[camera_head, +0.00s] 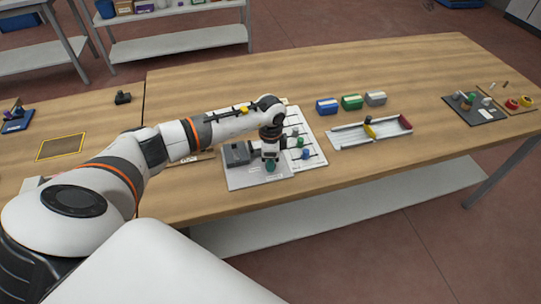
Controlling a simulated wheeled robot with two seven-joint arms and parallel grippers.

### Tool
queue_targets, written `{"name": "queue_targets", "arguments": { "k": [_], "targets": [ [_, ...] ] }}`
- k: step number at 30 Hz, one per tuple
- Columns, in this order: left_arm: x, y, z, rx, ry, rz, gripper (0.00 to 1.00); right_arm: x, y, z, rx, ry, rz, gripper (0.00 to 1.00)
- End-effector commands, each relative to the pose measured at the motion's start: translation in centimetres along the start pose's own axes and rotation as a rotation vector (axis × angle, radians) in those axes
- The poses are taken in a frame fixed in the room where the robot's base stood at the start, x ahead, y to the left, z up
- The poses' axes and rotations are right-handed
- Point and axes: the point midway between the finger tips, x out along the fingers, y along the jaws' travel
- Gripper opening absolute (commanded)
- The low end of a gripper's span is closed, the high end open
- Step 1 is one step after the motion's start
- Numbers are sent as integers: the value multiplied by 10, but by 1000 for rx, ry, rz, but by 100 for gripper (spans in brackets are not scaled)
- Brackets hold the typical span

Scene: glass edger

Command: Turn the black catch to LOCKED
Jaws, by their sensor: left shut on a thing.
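My left gripper (270,157) points down over the right part of a grey machine plate (250,179). It is shut on a dark green knob (270,166), which shows right at its fingertips. The fingers and wrist hide much of the knob and the plate around it. A dark grey block (236,154) sits on the plate just left of the gripper. I cannot pick out the black catch for certain, nor read any LOCKED mark; the catch may be hidden by my gripper. My right gripper is not in view.
A white board (314,157) with several coloured knobs on rods lies close right of the gripper. A light grey channel tray (375,138) with a yellow piece is farther right. The back of the table is clear.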

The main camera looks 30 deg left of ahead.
Motion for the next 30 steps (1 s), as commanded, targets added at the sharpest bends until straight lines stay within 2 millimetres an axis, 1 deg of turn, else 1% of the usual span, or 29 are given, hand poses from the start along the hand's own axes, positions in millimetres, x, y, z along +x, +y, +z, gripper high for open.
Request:
{"name": "queue_targets", "arguments": {
  "k": [1,3,12,19,30],
  "targets": [
    [-4,1,0,-38,-1,1,15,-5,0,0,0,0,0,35],
    [-4,1,0,-90,-1,2,15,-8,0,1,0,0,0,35],
    [-3,2,0,-245,-1,3,15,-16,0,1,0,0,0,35],
    [-2,2,0,-294,-2,5,15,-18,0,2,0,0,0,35],
    [-2,2,0,-303,-3,5,15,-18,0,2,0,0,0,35]
  ]
}}
